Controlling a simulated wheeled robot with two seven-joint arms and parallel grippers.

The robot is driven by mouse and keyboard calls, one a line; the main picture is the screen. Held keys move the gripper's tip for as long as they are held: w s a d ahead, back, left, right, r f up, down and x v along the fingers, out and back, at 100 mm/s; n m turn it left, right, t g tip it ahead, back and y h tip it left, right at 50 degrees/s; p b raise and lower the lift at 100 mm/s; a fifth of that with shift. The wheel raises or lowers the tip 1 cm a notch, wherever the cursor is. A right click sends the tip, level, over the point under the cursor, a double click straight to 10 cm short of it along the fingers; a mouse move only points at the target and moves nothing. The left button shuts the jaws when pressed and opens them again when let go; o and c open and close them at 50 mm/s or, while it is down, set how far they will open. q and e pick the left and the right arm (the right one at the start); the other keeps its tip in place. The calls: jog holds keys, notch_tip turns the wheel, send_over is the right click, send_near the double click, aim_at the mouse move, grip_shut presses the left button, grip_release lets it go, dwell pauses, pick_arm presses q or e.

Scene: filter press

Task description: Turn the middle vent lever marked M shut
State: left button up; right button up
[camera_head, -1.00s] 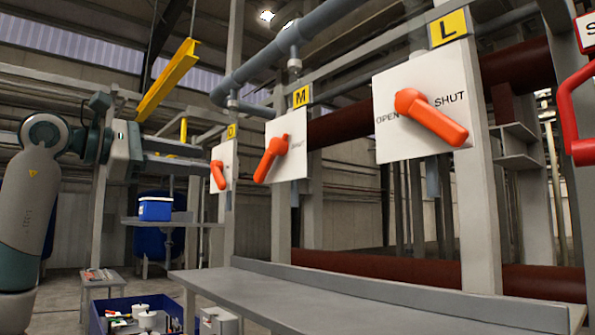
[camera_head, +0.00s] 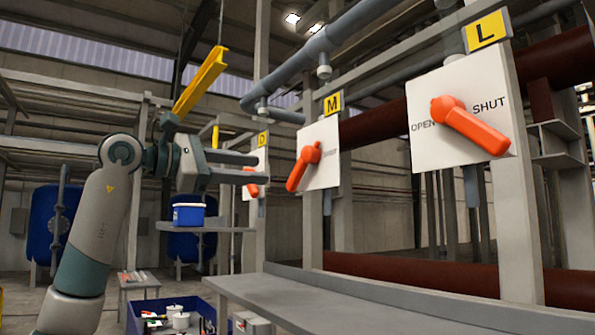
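The orange middle vent lever (camera_head: 303,167) is on a white plate (camera_head: 325,170) under a yellow tag marked M (camera_head: 333,103). Its handle slants down and left from its pivot, away from the SHUT print at its right. My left gripper (camera_head: 264,168) is open and empty, with its two fingers pointing right and a gap between them. In the picture its tips lie left of the M lever, apart from it, and in front of the D plate, partly covering the D lever (camera_head: 253,190). My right gripper is not in view.
The L lever (camera_head: 470,126) on its plate at the right slants down and right. A grey bench (camera_head: 370,310) runs below the plates. A yellow beam (camera_head: 200,82) hangs above my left gripper. A blue-and-white box (camera_head: 188,214) stands on a shelf behind.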

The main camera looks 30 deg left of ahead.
aim_at(294, 173)
pick_arm(q)
jog(key=p+x, duration=0.3)
jog(key=x, duration=0.7)
jog(key=shift+w+d+r, duration=0.1)
jog(key=shift+r, duration=0.05)
jog(key=shift+p+x, duration=0.5)
jog(key=shift+x, duration=0.4)
jog(key=shift+c, duration=0.6)
grip_shut()
